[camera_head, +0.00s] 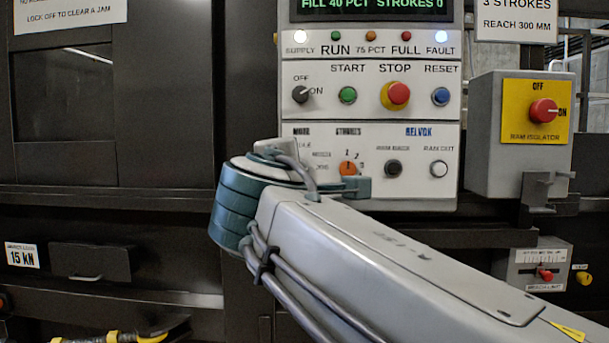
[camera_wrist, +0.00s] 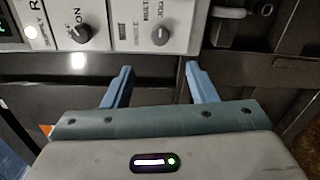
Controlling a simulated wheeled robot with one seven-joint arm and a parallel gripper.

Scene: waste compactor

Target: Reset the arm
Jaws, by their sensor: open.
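My gripper (camera_wrist: 157,74) shows in the wrist view with its two blue fingers apart and nothing between them. The fingers point toward the dark machine front, just below the lower edge of a white control panel (camera_wrist: 182,42). In the head view my arm reaches in from the lower right, and its teal wrist joint is in front of the lower left part of the control panel (camera_head: 292,75). The fingers cannot be made out there. The blue RESET button (camera_head: 440,96) is in view, right of the red STOP button (camera_head: 397,95).
A display (camera_head: 372,5) reads "FILL 40 PCT STROKES 0". The SUPPLY lamp (camera_head: 300,36) and FAULT lamp (camera_head: 441,37) are lit. A ram isolator box (camera_head: 488,150) juts out at right. A ledge runs below the panel. A yellow-and-black object (camera_head: 115,337) is at lower left.

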